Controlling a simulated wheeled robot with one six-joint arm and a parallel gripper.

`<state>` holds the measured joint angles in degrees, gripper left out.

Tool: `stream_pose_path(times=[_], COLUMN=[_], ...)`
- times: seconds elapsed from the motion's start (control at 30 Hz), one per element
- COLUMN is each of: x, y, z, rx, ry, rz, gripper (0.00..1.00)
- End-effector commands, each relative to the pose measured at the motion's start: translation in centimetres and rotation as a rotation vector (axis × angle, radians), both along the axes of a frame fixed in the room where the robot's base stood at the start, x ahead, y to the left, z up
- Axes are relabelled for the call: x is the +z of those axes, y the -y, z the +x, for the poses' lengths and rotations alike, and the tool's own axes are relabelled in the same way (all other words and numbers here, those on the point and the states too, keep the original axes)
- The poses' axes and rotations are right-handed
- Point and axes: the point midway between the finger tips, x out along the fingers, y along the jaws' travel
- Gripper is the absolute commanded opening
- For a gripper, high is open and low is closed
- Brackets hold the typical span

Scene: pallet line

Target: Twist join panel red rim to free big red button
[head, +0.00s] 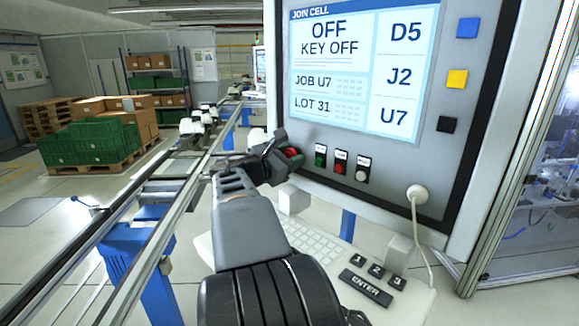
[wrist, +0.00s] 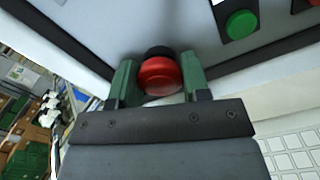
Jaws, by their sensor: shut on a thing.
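The big red button (wrist: 160,76) shows in the wrist view between the two green fingers of my gripper (wrist: 160,88). Its red rim and a black collar behind it sit against the grey panel. In the head view my gripper (head: 283,158) is at the lower left corner of the join panel (head: 445,185), shut on the red button (head: 292,152), which is partly hidden by the fingers. The panel screen (head: 355,70) reads "JOIN CELL", "OFF" and "KEY OFF".
A keyboard shelf (head: 310,240) with numbered and ENTER keys lies below. A conveyor (head: 150,215) runs along the left. A white cable (head: 423,235) hangs at the right.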

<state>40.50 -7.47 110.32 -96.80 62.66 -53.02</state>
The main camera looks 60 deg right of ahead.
Motion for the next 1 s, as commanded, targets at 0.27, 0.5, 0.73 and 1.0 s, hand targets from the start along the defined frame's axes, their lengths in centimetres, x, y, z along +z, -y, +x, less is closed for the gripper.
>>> stream_pose_path(times=[0.27, 0.5, 0.73, 1.0], x=[-0.67, -0.46, -0.28, -0.13], y=[-0.01, 0.01, 0.03, 0.04], z=[-0.01, -0.01, -0.01, 0.0], rx=[0.0, -0.001, -0.001, -0.001], ry=[0.205, 0.335, 0.403, 0.422], rz=[-0.046, -0.073, -0.087, -0.091], gripper=[0.19, 0.19, 0.19, 0.19])
